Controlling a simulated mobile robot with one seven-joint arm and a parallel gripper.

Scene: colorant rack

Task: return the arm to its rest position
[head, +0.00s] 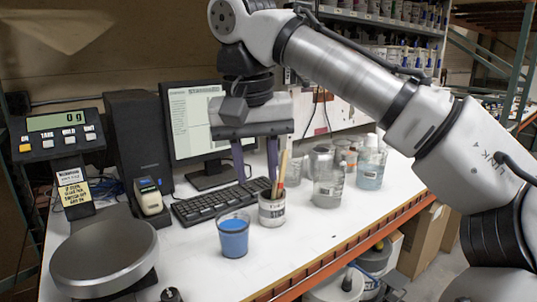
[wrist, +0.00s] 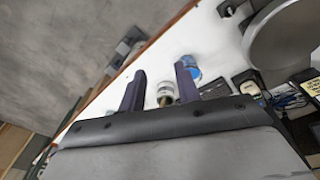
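My gripper (head: 255,160) hangs over the white bench in the head view, fingers pointing down. Its two purple fingers are spread apart with nothing seen between them. It is above and behind a cup with wooden sticks (head: 272,208); whether the sticks touch a finger cannot be told. In the wrist view, the gripper (wrist: 160,85) also shows its fingers apart, with the cup (wrist: 166,92) beyond the gap. My arm reaches in from the right and bends down over the bench.
A beaker of blue liquid (head: 233,236) stands near the gripper, with a glass beaker (head: 328,185) to the right. A scale (head: 104,256), monitor (head: 195,120) and keyboard (head: 215,202) are at left and behind. The bench (head: 300,245) is clear in front.

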